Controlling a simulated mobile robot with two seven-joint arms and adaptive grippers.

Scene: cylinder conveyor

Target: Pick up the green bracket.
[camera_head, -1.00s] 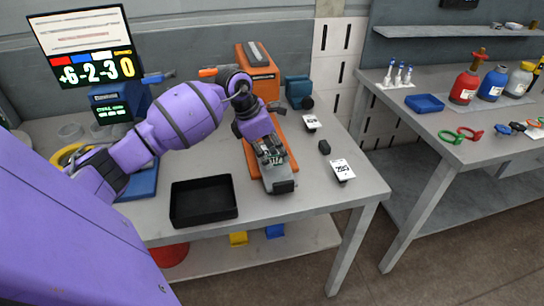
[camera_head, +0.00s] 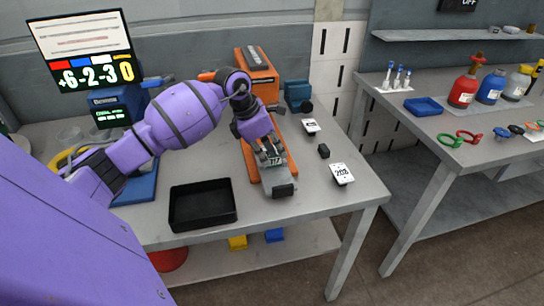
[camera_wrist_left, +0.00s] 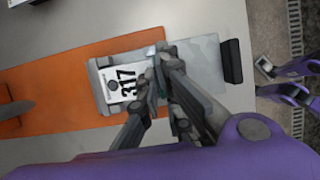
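A green ring-shaped part (camera_head: 450,137), which may be the green bracket, lies on the right bench beside a red one (camera_head: 468,135). It is far from my left gripper (camera_head: 270,152), which is over the orange strip on the left bench. In the left wrist view, my left gripper (camera_wrist_left: 158,78) is beside a white card marked 317 (camera_wrist_left: 122,84) on a grey plate (camera_wrist_left: 205,62). A small teal patch shows between the fingers; I cannot tell whether they hold anything. Purple and grey parts at that view's right edge may belong to my right arm.
A black tray (camera_head: 203,219) stands at the left bench's front. White cards (camera_head: 342,174) and a small black block (camera_head: 323,151) lie right of the orange strip (camera_head: 250,160). The right bench holds bottles (camera_head: 464,87) and a blue tray (camera_head: 424,105). A gap separates the benches.

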